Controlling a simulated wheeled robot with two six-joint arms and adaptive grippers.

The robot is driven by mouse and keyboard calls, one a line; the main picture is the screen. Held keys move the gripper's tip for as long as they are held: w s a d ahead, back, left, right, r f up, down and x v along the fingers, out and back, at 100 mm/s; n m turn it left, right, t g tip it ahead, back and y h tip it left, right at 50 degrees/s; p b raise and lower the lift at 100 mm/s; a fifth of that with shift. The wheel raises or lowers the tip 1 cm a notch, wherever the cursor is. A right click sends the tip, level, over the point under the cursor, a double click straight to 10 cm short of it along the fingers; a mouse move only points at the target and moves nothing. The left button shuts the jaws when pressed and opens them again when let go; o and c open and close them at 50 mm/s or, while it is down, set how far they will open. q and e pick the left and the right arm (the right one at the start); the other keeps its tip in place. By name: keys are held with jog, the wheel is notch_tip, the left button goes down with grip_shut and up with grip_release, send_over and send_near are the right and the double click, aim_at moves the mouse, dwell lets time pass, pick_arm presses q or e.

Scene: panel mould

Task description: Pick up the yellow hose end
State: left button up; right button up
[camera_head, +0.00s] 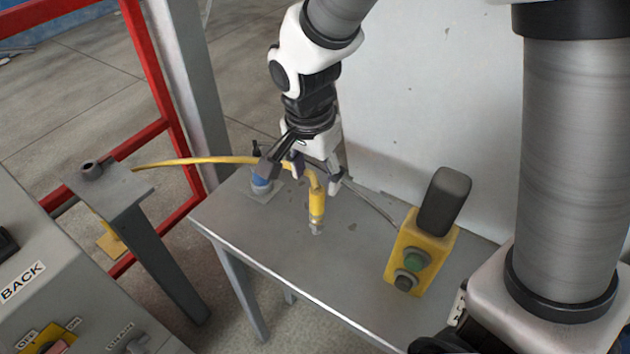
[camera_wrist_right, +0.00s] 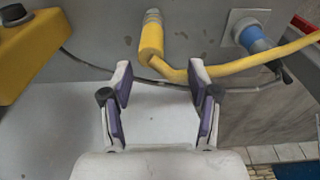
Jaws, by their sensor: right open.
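The yellow hose (camera_head: 200,161) comes in from the left and bends down to its end. The yellow hose end (camera_head: 317,203) has a metal tip and points toward the front of the grey metal table (camera_head: 290,247). My right gripper (camera_head: 317,176) is open and empty above the table, close over the bend of the hose. In the right wrist view its two fingertips (camera_wrist_right: 160,76) are apart, with the yellow hose end (camera_wrist_right: 151,42) just beyond them, left of centre. The hose runs off to the right there. My left gripper is not in view.
A yellow button box (camera_head: 420,250) with green and black buttons stands on the table to the right. A blue fitting (camera_head: 262,182) on a square plate sits at the table's back left. A red frame (camera_head: 168,100) and a grey BACK panel (camera_head: 60,270) are left. A pale wall stands behind.

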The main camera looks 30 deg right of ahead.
aim_at(317, 194)
jog(key=s+f, duration=0.1)
jog(key=s+a+f, duration=0.1)
jog(key=shift+f, duration=0.35)
jog(key=f, duration=0.1)
jog(key=w+f, duration=0.1)
jog(key=d+f, duration=0.1)
jog(key=f, duration=0.1)
jog(key=shift+w+f, duration=0.1)
jog(key=shift+w, duration=0.1)
jog(key=shift+s+a, duration=0.1)
jog(key=shift+s, duration=0.05)
jog(key=shift+s+a+r, duration=0.1)
jog(key=shift+s+r, duration=0.1)
jog(key=shift+r, duration=0.05)
jog(key=c, duration=0.5)
grip_shut()
